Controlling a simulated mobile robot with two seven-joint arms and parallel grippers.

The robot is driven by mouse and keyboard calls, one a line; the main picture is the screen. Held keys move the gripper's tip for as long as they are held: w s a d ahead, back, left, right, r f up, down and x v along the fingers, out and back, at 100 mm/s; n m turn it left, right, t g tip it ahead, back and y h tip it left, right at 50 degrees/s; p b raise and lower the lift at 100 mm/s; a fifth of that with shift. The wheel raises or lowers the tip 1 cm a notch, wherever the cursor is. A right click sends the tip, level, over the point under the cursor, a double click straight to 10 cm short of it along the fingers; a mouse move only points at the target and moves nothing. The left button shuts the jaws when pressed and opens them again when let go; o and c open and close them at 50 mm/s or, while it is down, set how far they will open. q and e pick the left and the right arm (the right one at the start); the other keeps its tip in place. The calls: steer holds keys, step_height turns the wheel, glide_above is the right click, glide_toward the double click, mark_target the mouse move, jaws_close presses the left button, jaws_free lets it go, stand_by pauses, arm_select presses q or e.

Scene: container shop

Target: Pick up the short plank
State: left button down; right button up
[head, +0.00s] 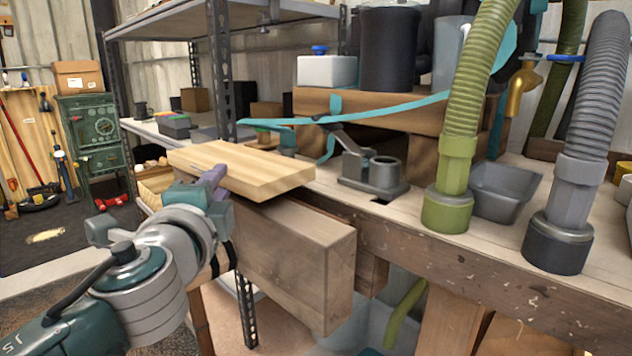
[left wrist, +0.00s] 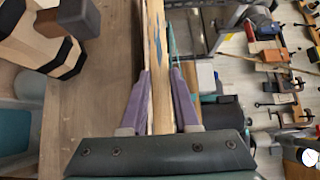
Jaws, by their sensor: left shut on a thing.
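The short plank (head: 245,168) is a pale, striped wooden board, lying roughly level over the near left end of the workbench. My left gripper (head: 214,178) reaches it from the left and is shut on its near left edge. In the left wrist view, its two purple fingers (left wrist: 160,78) press on both faces of the plank (left wrist: 157,40), which is seen edge-on between them. Whether the plank touches what lies below it is hard to tell. My right gripper is not in view.
A thick timber beam (head: 295,262) is just below the plank. A grey metal fixture (head: 372,172) stands to its right on the workbench (head: 470,265). A green hose (head: 460,130) and a grey hose (head: 585,150) stand farther right. A metal shelf (head: 215,40) rises behind.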

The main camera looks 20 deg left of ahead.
arm_select(q)
steer(key=s+d+r+p, duration=0.2)
steer(key=s, duration=0.4)
steer(key=s+d+r+p, duration=0.2)
steer(key=s+d+r, duration=0.1)
steer(key=s, duration=0.4)
steer(key=shift+d, duration=0.2)
steer(key=shift+s, duration=0.1)
